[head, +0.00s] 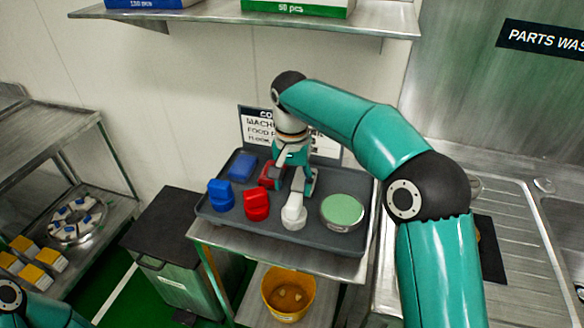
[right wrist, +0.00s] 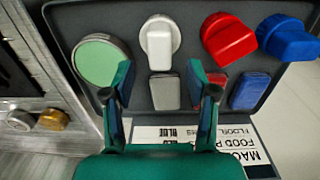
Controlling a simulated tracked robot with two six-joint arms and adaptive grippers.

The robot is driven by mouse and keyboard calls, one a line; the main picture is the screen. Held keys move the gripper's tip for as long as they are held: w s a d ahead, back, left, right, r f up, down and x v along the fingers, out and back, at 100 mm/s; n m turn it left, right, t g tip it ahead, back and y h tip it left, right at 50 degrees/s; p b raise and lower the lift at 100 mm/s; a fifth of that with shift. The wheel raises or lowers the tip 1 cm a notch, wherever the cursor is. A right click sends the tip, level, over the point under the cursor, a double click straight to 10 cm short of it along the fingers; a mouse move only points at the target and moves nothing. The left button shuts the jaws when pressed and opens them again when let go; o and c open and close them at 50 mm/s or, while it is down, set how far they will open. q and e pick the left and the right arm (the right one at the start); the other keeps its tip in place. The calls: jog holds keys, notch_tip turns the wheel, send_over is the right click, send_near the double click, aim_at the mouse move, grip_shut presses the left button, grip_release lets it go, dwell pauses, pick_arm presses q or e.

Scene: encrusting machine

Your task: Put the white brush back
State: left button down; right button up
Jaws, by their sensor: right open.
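The white brush (head: 294,212) stands on the grey tray (head: 325,238), in the front row between the red brush (head: 257,203) and a round green-topped tin (head: 343,210). It also shows in the right wrist view (right wrist: 160,42). My right gripper (head: 292,184) is open and empty, just behind the white brush in the head view. In the right wrist view its fingers (right wrist: 161,80) are spread over a grey pad (right wrist: 165,92), with the white brush beyond them. I cannot tell its exact height. Part of my left arm shows at the lower left; its gripper is out of view.
A blue brush (head: 221,195), blue pad (head: 242,166) and red pad (head: 271,176) share the tray. A sign (head: 257,127) stands behind it. A yellow bucket (head: 288,294) is below, a dark bin (head: 175,235) left, a sink right, and a shelf (head: 300,16) above.

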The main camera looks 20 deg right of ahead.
jog(key=shift+r, duration=2.35)
jog(key=shift+a+f, duration=0.1)
